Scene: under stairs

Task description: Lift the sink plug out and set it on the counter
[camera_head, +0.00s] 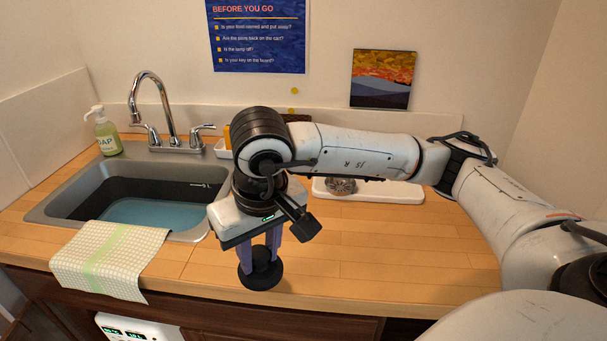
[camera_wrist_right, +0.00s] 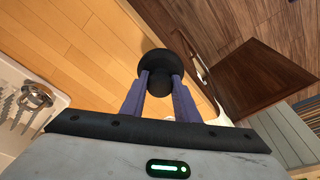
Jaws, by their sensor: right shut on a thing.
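My right gripper (camera_head: 262,262) is shut on the black, round sink plug (camera_head: 260,274), with its two purple fingers pointing down. The plug shows over the front part of the wooden counter (camera_head: 380,260), right of the sink; I cannot tell whether it touches the wood. In the right wrist view the plug (camera_wrist_right: 158,72) sits between the fingertips, seen against the counter's front edge. The grey sink (camera_head: 72,190) is at the left, with bluish water (camera_head: 150,213) in its dark basin. Its drain is not visible. My left gripper is not in view.
A checked towel (camera_head: 108,258) hangs over the counter's front edge. A tap (camera_head: 165,108) and a soap bottle (camera_head: 106,136) stand behind the sink. A white tray (camera_head: 392,191) with a metal strainer (camera_head: 341,185) lies at the back. The counter to the plug's right is clear.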

